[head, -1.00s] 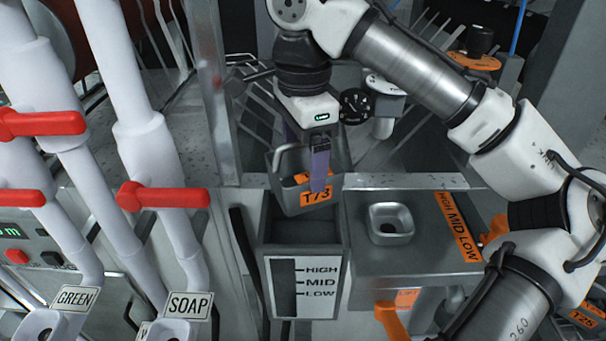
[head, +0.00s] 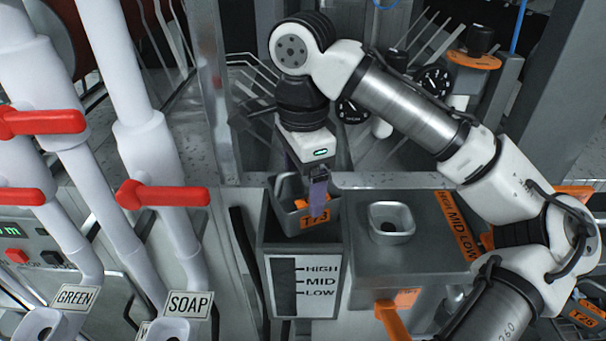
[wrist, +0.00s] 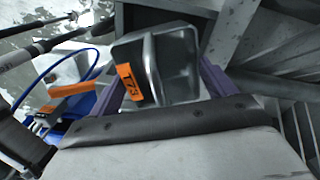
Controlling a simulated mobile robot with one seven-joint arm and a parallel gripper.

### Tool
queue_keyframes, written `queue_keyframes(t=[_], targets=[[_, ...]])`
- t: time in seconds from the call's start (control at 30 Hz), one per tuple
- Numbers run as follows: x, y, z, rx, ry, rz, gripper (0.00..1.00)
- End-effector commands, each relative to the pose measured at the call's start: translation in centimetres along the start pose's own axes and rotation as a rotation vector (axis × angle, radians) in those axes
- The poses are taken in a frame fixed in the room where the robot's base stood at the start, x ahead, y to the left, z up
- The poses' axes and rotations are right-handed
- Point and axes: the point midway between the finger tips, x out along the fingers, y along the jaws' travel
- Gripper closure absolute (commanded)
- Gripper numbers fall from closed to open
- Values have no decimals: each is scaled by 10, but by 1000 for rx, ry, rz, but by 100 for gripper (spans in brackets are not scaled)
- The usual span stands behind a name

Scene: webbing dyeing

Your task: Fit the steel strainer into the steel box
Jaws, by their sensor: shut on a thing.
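The steel strainer (head: 290,219) is a grey open-topped bin with an orange T73 label. My gripper (head: 318,194) is shut on it, with purple fingers at its rim. The strainer sits at the mouth of the steel box (head: 264,249), its lower part inside the opening and its upper part above the rim. How deep it goes and whether it rests on anything are hidden. In the wrist view the strainer (wrist: 178,62) lies between the two purple fingers, its label to the left.
Right of the box is a grey block with a square funnel (head: 391,222) and an orange handle (head: 391,318). White pipes with red valve handles (head: 165,194) stand at left. A metal ledge (head: 400,181) and slanted rods lie behind.

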Motion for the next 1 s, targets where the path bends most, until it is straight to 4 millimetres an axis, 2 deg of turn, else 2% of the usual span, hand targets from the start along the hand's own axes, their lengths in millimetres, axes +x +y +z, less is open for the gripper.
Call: queue_keyframes(t=[0.17,0.2,0.3,0.53,0.63,0.77,1.0], targets=[[2,0,0,0,0,0,44],[2,0,0,0,0,0,12],[2,0,0,0,0,0,0],[1,0,0,0,0,0,0],[-7,0,0,1,2,-1,0],[-23,0,-1,2,4,-2,0],[-70,0,-1,5,5,-3,0]])
